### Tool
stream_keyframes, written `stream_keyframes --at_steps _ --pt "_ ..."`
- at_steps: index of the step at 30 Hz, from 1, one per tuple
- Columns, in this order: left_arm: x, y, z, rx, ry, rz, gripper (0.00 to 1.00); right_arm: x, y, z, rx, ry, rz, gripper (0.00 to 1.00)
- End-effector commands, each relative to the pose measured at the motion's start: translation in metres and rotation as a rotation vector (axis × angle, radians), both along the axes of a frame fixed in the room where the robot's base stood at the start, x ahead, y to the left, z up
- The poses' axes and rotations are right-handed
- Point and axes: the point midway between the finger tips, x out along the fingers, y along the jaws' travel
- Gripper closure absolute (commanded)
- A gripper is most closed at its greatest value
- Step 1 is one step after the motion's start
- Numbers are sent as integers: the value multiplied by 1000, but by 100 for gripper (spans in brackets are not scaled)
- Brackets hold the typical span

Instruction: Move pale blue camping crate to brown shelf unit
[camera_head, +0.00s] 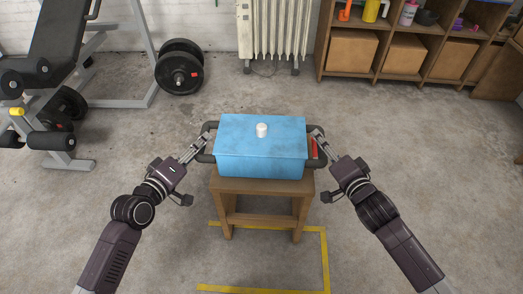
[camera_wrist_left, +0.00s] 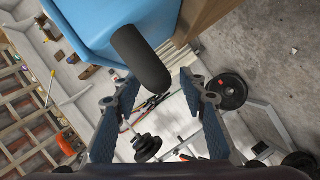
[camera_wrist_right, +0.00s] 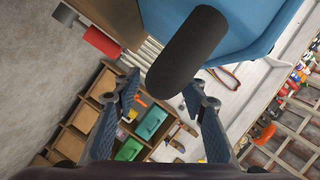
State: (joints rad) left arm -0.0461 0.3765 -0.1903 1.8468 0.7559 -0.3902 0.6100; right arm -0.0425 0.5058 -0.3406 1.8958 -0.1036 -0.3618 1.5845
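The pale blue camping crate (camera_head: 262,165) sits on a small wooden stool (camera_head: 262,187), with a dark handle at each side. A small white cylinder (camera_head: 262,130) stands on its lid. My left gripper (camera_head: 204,141) is open at the crate's left handle. In the left wrist view that handle (camera_wrist_left: 140,58) lies just ahead of the spread fingers. My right gripper (camera_head: 317,136) is open at the right handle, which fills the space ahead of the fingers in the right wrist view (camera_wrist_right: 187,52). Neither gripper visibly grips a handle. The brown shelf unit (camera_head: 377,78) stands at the back right.
The shelf unit holds brown boxes (camera_head: 350,54) below and small items on top. A red object (camera_head: 315,149) is beside the crate's right side. Dumbbell (camera_head: 180,68) and weight bench (camera_head: 60,45) stand at left, a radiator (camera_head: 272,30) behind. Yellow tape (camera_head: 326,255) marks open floor.

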Motion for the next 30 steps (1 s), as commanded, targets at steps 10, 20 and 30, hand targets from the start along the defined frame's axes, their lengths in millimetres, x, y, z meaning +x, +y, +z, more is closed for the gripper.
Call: stream_keyframes --at_steps 10,20,30 --pt "11 -6 -3 0 1 -1 61 12 3 -3 0 0 0 61" --pt "11 -6 -2 0 0 -1 84 11 3 -2 0 0 0 84" --pt "10 -5 -3 1 0 -1 100 11 3 -3 0 1 -1 100"
